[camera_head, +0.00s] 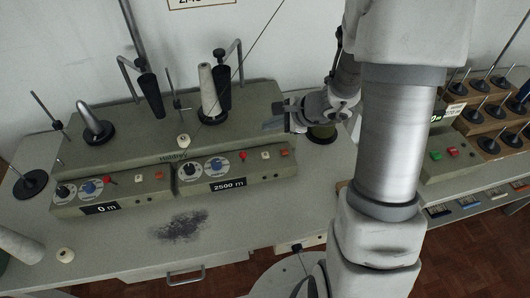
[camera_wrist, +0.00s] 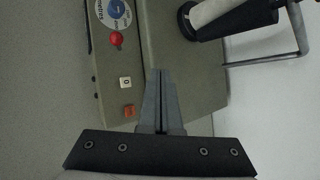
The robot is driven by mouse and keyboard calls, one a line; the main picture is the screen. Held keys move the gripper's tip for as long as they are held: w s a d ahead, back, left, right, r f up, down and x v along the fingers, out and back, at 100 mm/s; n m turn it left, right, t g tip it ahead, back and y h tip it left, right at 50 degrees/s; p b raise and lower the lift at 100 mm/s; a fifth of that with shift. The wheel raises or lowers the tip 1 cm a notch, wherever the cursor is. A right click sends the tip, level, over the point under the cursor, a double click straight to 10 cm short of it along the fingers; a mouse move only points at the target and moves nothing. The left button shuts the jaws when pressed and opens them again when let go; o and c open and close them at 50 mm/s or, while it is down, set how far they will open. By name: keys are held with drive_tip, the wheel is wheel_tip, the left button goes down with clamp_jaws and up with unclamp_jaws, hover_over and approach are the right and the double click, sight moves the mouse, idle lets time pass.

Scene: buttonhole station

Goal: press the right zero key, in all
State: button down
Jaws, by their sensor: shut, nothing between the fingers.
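The winding machine (camera_head: 115,125) has two control panels on its front. The right panel, labelled 2500 m, carries the right zero key (camera_head: 265,155), a small white square between a red knob and an orange key. In the wrist view this zero key (camera_wrist: 125,82) shows its "0" mark, left of my fingertips. My gripper (camera_head: 268,126) is shut and empty, above the right end of the machine, behind the right panel. It also shows in the wrist view (camera_wrist: 160,73). The fingertips do not cover the key. The left panel, labelled 0 m, has a similar white key (camera_head: 137,178).
An orange key (camera_wrist: 129,110) and a red knob (camera_wrist: 116,39) flank the zero key. A white thread cone (camera_head: 207,92) and metal guide rods stand behind the panels.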

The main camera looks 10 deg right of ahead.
drive_tip(key=shift+f, duration=0.15)
drive_tip(key=b, duration=0.6)
hover_over(269, 156)
wheel_tip(269, 156, down, 7)
drive_tip(key=shift+w+r, duration=0.1)
drive_tip(key=shift+f+b, duration=0.7)
drive_tip(key=shift+f, duration=0.15)
drive_tip(key=shift+f, duration=0.15)
idle(1.0)
drive_tip(key=shift+f+b, duration=0.3)
drive_tip(key=shift+b, duration=0.4)
drive_tip(key=shift+f+b, duration=0.5)
drive_tip(key=shift+b, duration=0.15)
idle(0.4)
drive_tip(key=shift+r, duration=0.1)
drive_tip(key=shift+r+p, duration=0.6)
drive_tip(key=shift+r, duration=0.3)
